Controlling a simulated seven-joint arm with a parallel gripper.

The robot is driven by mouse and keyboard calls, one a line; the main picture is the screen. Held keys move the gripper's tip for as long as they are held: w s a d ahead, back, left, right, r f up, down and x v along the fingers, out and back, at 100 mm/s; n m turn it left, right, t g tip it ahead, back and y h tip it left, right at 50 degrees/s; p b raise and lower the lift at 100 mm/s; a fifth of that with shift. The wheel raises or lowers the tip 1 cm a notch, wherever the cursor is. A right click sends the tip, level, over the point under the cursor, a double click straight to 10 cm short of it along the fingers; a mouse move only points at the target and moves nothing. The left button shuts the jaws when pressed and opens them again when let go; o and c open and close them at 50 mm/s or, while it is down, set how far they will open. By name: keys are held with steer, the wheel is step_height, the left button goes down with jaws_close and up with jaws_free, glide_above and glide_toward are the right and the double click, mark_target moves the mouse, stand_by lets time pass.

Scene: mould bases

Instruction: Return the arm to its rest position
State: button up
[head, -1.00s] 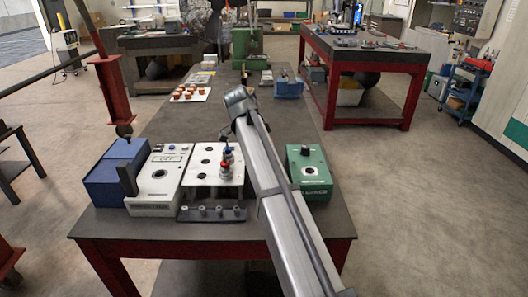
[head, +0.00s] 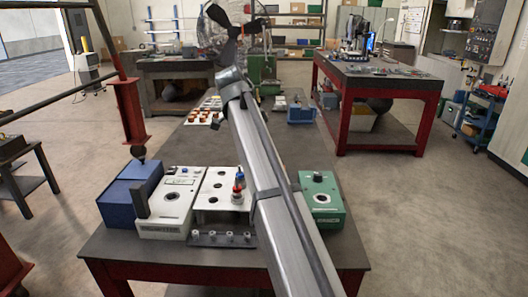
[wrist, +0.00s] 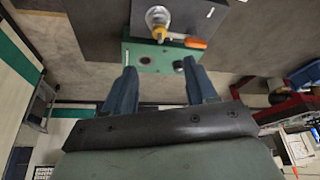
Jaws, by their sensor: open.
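My arm (head: 265,165) reaches up from the lower middle of the head view, over the workbench, to a dark jointed end near the top. The gripper's fingers are hard to make out there. In the wrist view my gripper (wrist: 160,75) shows two blue-grey fingers spread apart, with nothing between them. A green box (wrist: 150,64) lies beyond the fingertips, seemingly not touched. A round metal piece (wrist: 158,18) and an orange-handled item (wrist: 196,43) are beyond it.
On the workbench (head: 205,150) stand a blue box (head: 128,193), a white device (head: 165,205), a white plate (head: 212,190) with a red-and-blue-topped part (head: 238,188), a dark strip (head: 222,240) and a green box (head: 322,200). Orange pieces (head: 205,116) lie farther back.

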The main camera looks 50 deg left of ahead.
stand_by(0.6)
steer(key=w+d+f+n, duration=0.1)
steer(key=w+d+f, duration=0.5)
steer(key=w, duration=0.3)
steer(key=w+d+f+t, duration=0.1)
steer(key=w+d+f, duration=0.45)
steer(key=w, duration=0.45)
steer(key=w+d+f+n, duration=0.1)
steer(key=w+d+f, duration=0.4)
steer(key=w+d, duration=0.3)
steer(key=w+d+f+n+g, duration=0.2)
steer(key=w+d+f, duration=0.1)
steer(key=d+f, duration=2.55)
steer(key=s+d+f+g, duration=0.4)
steer(key=s+d+f, duration=1.3)
steer(key=f, duration=0.4)
steer(key=s+d+f+g, duration=0.2)
steer(key=s, duration=0.9)
steer(key=s+d+f+g+y, duration=0.1)
steer(key=s+d+f+g, duration=0.1)
steer(key=s, duration=1)
steer(key=s+d+f+g, duration=0.1)
steer(key=s+d+f, duration=0.3)
steer(key=s, duration=0.7)
steer(key=shift+s+n+g+y, duration=0.3)
steer(key=shift+s+g, duration=0.1)
